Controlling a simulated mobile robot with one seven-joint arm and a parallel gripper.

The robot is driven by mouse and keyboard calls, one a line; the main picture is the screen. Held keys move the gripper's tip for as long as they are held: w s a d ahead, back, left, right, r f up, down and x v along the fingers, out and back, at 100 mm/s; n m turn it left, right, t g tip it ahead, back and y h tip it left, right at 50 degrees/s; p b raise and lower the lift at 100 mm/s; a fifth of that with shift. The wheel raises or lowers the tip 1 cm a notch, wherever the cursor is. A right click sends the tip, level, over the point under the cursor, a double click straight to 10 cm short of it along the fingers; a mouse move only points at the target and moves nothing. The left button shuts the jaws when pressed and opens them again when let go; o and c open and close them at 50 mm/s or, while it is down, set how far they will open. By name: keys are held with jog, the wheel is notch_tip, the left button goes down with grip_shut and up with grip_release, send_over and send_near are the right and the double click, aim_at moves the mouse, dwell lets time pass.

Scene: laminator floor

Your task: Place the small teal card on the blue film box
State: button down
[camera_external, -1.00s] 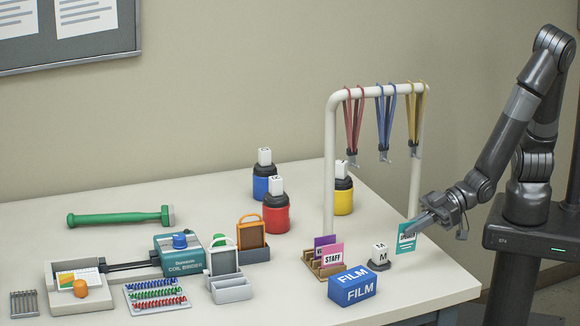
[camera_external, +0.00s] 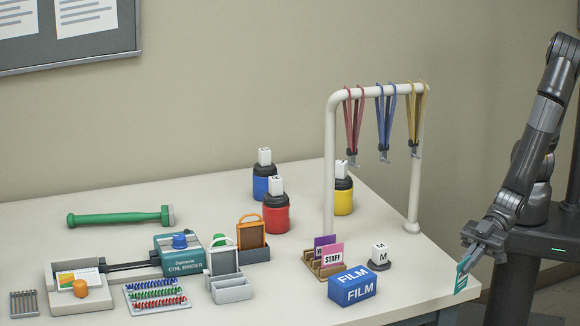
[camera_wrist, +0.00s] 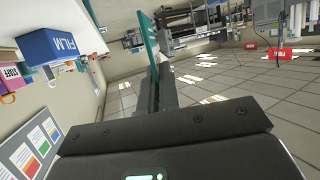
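The small teal card (camera_external: 461,283) is in my gripper (camera_external: 476,252), near the right front corner of the table. The fingers are shut on it, and it hangs tilted and seen nearly edge-on. In the wrist view the teal card (camera_wrist: 149,42) stands between the fingertips (camera_wrist: 160,88). The blue film box (camera_external: 352,286) lies on the table near the front edge, to the left of my gripper and apart from it. It also shows in the wrist view (camera_wrist: 48,47) at the upper left. Its top carries nothing.
A wooden card rack (camera_external: 322,264) with purple and pink cards stands just behind the film box. A lanyard stand (camera_external: 331,150) rises behind. The coil binder (camera_external: 182,254) is farther left.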

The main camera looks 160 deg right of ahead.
jog(key=w+d+r+m+g+h, duration=0.15)
jog(key=d+r, duration=0.25)
jog(key=d, duration=0.4)
jog(key=w+d+r+m+g+h, duration=0.1)
jog(key=d+r+m+h, duration=0.15)
jog(key=d, duration=0.55)
jog(key=w+d+r+m+g+h, duration=0.1)
jog(key=d+r, duration=0.3)
jog(key=d, duration=0.4)
send_over(359, 275)
notch_tip(359, 275, down, 5)
jog(key=shift+s+f, duration=0.1)
jog(key=shift+f, duration=2.2)
jog(key=shift+f, duration=0.1)
jog(key=c, duration=1.7)
grip_release()
